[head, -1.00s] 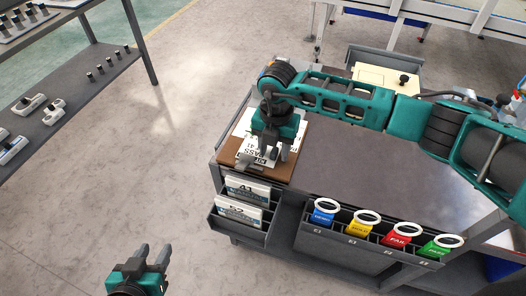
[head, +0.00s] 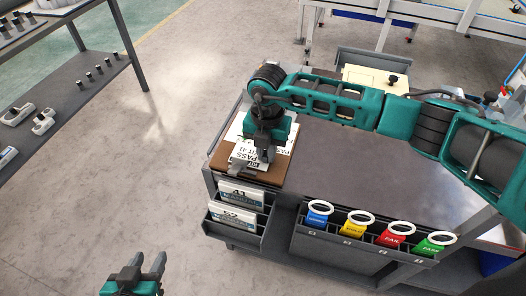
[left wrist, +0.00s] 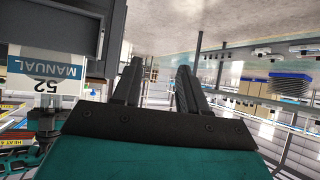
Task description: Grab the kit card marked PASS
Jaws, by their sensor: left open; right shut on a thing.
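A white kit card marked PASS (head: 245,158) lies at the brown clipboard (head: 219,160) on the cart's left end. More white paper with PASS and KIT 41 lettering shows behind and beside my right gripper (head: 258,160). My right gripper points down over the clipboard and is shut on the card; its fingers and wrist hide part of it. My left gripper (head: 148,268) is open and empty, low in the head view over bare floor. Its two open fingers also show in the left wrist view (left wrist: 158,85).
A rack on the cart's front holds manuals marked 41 (head: 240,195) and 52 (head: 234,217). Blue, yellow, red and green ring-topped tags (head: 398,236) stand in a tray to its right. The grey cart top (head: 345,170) is mostly clear. A shelf (head: 75,95) stands at left.

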